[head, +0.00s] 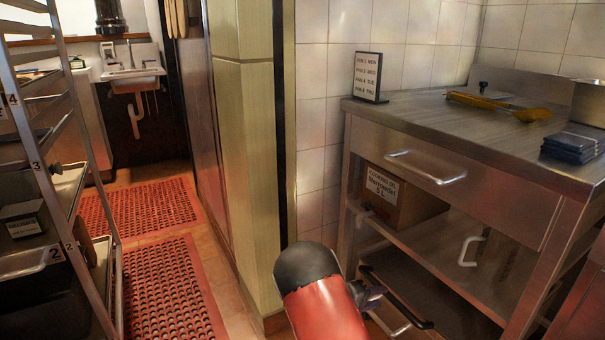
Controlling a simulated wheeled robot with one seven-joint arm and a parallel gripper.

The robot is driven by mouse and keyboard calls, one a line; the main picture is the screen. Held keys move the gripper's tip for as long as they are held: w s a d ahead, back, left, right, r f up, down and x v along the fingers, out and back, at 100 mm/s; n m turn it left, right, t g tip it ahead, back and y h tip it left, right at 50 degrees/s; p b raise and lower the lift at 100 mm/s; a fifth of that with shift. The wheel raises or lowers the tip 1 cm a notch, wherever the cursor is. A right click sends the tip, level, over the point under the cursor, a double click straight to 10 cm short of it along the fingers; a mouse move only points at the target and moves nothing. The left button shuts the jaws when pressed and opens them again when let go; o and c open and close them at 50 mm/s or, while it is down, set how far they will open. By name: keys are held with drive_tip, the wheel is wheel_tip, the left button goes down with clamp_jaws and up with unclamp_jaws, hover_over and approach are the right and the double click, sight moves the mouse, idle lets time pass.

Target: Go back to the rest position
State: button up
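My red arm link with a black rounded cap (308,264) rises from the bottom edge of the head view, just left of the steel table. A small dark part that looks like my gripper (370,294) shows just right of the red link, low in front of the table's lower shelf. It is mostly hidden by the arm and dim, so its fingers cannot be made out. I cannot tell whether it touches the shelf or holds anything.
A steel table (420,115) on the right bears a yellow-handled utensil (490,102), a sign (368,77) and dark blue packs (572,144). A cardboard box (400,196) sits beneath. A pillar (247,150) stands left of my arm. Red mats (170,290) line the aisle beside a rack (75,200).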

drive_tip(key=s+d+r+m+g+y, duration=0.1)
drive_tip(key=s+r+m+g+y, duration=0.45)
drive_tip(key=s+r, duration=1)
drive_tip(key=s+a+r+t+y, duration=0.2)
drive_tip(key=s+a+r+y, duration=0.2)
drive_tip(key=s, duration=0.5)
drive_tip(key=s+a+r+n+t+y, duration=0.1)
drive_tip(key=s+a+r+t+y, duration=0.2)
drive_tip(key=s, duration=0.6)
wheel_tip(320, 180, up, 4)
drive_tip(key=a+y, duration=0.1)
drive_tip(key=a, duration=0.1)
drive_tip(key=shift+s+a+t, duration=0.25)
drive_tip(key=shift+a+t, duration=0.1)
drive_tip(key=shift+a, duration=0.05)
drive_tip(key=shift+a+f+n+y, duration=0.1)
drive_tip(key=shift+n+y, duration=0.15)
